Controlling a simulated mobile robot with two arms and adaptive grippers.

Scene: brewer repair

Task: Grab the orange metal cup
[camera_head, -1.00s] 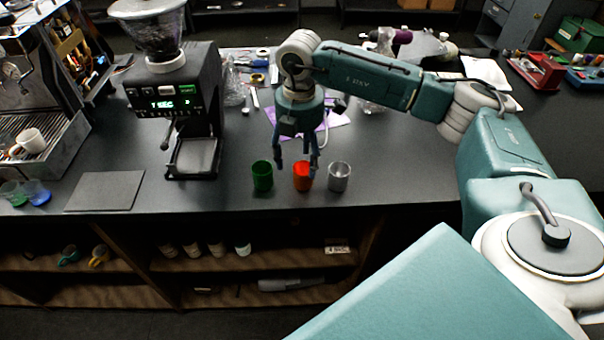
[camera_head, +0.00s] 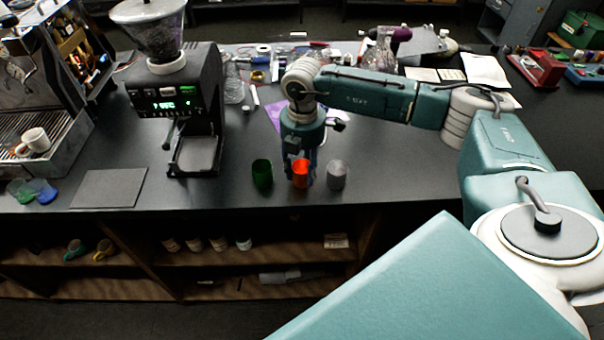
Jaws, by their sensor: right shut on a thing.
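The orange metal cup (camera_head: 301,174) stands near the front edge of the dark counter, between a green cup (camera_head: 262,173) and a grey metal cup (camera_head: 337,175). My right gripper (camera_head: 303,172) comes down from above and behind and is shut on the orange cup. Its fingers are partly hidden behind the cup. The cup appears upright, at about counter level; whether it touches the counter I cannot tell. My left gripper is out of view.
A black coffee grinder (camera_head: 178,110) stands left of the cups. A grey mat (camera_head: 109,188) lies at the front left, near an espresso machine (camera_head: 40,110) with a white cup (camera_head: 33,141). Glass flasks (camera_head: 379,55) stand behind my right arm. The counter right of the grey cup is clear.

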